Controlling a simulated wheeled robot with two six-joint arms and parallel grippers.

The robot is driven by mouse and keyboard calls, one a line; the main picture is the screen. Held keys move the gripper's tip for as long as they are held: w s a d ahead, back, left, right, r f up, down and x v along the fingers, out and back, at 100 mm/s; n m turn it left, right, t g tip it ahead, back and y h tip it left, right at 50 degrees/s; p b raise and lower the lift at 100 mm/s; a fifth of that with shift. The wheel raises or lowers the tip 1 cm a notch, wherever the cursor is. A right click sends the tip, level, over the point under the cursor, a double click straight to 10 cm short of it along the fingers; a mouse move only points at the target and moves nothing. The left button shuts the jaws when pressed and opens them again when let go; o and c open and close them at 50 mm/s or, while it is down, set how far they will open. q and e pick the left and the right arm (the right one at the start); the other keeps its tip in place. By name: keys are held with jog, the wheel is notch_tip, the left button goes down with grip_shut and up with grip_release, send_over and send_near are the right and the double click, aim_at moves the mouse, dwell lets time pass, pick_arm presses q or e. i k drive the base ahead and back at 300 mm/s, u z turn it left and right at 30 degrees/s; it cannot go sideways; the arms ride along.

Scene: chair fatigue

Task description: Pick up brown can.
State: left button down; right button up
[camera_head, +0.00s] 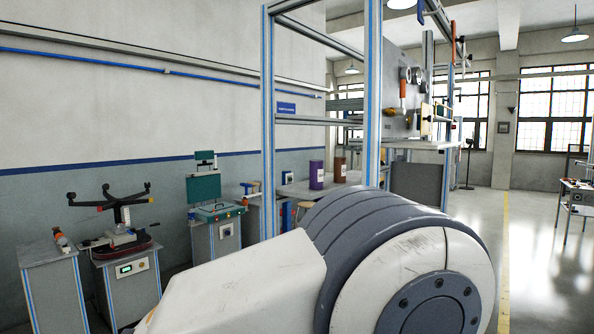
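A brown can (340,168) stands upright on a grey table inside the blue-edged metal frame. It is far off, just left of a frame post. A purple can (316,174) stands to its left, a little apart from it. One of my own white and grey arm links fills the lower middle of the view and hides part of the floor and the area below the table. Neither of my grippers shows in the view.
The tall metal frame (268,110) stands around the table (296,190). A machine with a chair base (126,243) and a teal press (204,190) stand along the left wall. Open floor (540,245) with a yellow line (505,240) lies to the right.

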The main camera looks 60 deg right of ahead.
aim_at(339, 162)
jog(key=z, duration=0.05)
jog(key=i, duration=1.4)
jog(key=z, duration=1.15)
jog(key=i, duration=0.85)
jog(key=z, duration=0.9)
